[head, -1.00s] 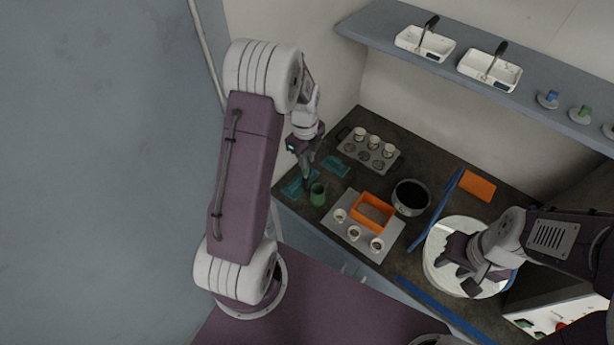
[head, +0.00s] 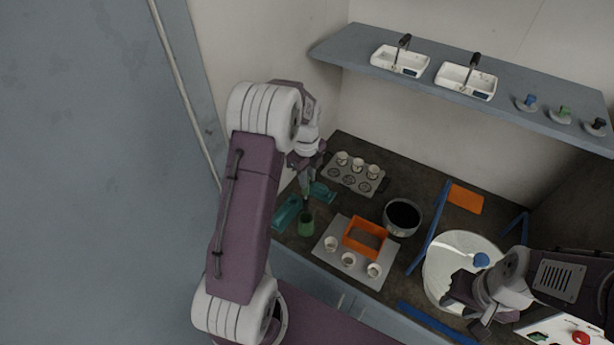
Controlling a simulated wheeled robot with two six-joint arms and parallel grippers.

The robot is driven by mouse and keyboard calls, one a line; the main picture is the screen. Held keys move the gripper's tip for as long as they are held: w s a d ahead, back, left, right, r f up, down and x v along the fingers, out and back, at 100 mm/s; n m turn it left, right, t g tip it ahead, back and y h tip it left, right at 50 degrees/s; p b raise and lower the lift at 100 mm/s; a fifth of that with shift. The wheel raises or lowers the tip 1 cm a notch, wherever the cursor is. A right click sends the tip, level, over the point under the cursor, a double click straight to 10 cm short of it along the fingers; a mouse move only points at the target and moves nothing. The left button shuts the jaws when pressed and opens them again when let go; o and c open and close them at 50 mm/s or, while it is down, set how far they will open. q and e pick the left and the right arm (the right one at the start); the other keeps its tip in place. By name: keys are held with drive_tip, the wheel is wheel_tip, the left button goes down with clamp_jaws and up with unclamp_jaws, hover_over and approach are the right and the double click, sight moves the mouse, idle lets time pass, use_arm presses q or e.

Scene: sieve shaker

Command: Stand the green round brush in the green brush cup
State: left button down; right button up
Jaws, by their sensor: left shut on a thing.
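My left gripper (head: 305,166) is at the back left of the bench, pointing down. It is shut on the green round brush (head: 306,187), which is small, dark and partly hidden by the gripper. The green brush cup (head: 306,224) stands on the bench just below the brush in the picture. I cannot tell whether the brush tip is inside the cup's mouth or above it. My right gripper (head: 468,305) is over the front part of a large pale round pan (head: 438,262). Its jaw opening is not clear.
Teal trays (head: 286,212) lie beside the cup. A grey plate (head: 330,258) with small white cups and an orange frame (head: 349,240) is to its right. Behind are a muffin-like rack (head: 338,178) and a dark pot (head: 403,215).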

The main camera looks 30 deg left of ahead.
use_arm(q)
wheel_tip(320, 180, down, 3)
drive_tip(key=shift+f+b, duration=0.1)
drive_tip(key=shift+b, duration=0.95)
drive_tip(key=shift+f+b, duration=1.9)
drive_tip(key=shift+f, duration=1.2)
drive_tip(key=c, duration=1.2)
unclamp_jaws()
drive_tip(key=shift+r, duration=0.1)
drive_tip(key=r+b, duration=0.1)
drive_tip(key=r, duration=0.8)
drive_tip(key=shift+s, duration=0.2)
